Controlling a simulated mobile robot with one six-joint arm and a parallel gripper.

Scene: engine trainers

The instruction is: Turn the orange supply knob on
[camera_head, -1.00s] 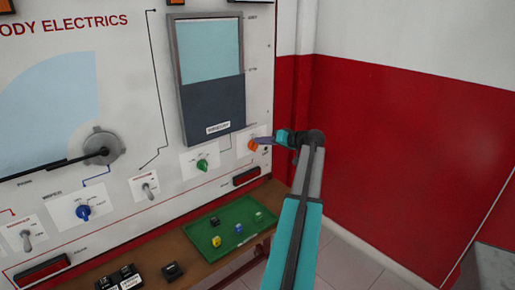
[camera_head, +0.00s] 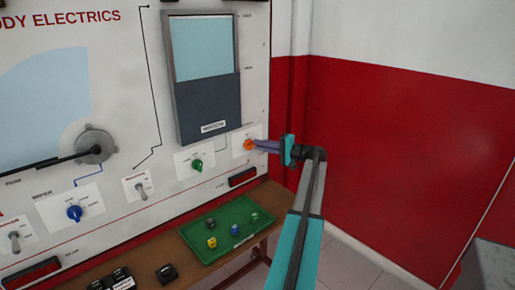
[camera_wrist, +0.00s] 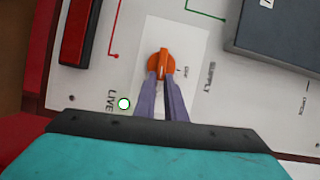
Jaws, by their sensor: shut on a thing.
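The orange supply knob (camera_head: 248,145) sits on a white plate at the right end of the panel. In the wrist view the orange knob (camera_wrist: 161,64) has its raised grip between the two purple fingertips, beside the printed word SUPPLY. My gripper (camera_head: 258,145) reaches it from the right and is shut on it; in the wrist view my gripper (camera_wrist: 162,78) covers the knob's lower part. A round lamp (camera_wrist: 124,104) beside the word LIVE shows whitish with a green rim.
A green knob (camera_head: 196,165) and a blue knob (camera_head: 74,213) lie further left on the panel. A framed screen (camera_head: 207,75) is above. A green tray (camera_head: 195,237) with several small blocks stands on the bench below. A red wall is to the right.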

